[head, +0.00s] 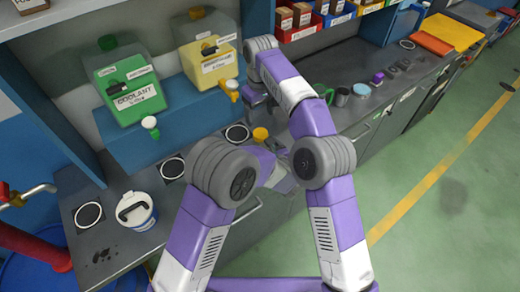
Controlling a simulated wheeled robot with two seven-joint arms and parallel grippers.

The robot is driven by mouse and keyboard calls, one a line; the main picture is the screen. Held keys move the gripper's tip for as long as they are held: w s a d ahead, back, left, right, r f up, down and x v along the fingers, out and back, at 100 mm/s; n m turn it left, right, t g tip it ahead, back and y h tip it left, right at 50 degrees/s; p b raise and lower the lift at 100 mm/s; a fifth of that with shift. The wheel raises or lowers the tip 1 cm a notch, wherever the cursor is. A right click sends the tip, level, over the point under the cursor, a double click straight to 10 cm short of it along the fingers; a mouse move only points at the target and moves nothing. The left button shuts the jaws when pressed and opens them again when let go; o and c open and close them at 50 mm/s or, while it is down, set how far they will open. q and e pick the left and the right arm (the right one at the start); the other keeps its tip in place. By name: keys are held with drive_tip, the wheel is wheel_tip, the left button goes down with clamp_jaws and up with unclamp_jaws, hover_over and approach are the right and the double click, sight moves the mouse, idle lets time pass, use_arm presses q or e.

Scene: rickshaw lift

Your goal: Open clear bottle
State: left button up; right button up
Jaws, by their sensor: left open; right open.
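I cannot make out a clear bottle for certain. A round yellow cap (260,134) shows just beyond my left arm's wrist; whatever is under it is mostly hidden. My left gripper (278,146) is by the bench front, just right of that cap, partly covered by my own arm links, and is open. My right gripper (256,98) hangs over the bench near the yellow jug's spout, higher in the picture, and is open. Nothing is seen in either gripper.
A green coolant jug (128,88) and a yellow jug (207,60) lean on a blue stand (185,120). A white tub (136,211) stands front left. A green mug (325,93), a tape roll (361,89) and a purple-capped item (377,78) stand on the right bench.

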use_arm(q)
drive_tip(key=shift+x, duration=1.8)
drive_tip(key=shift+s, duration=0.1)
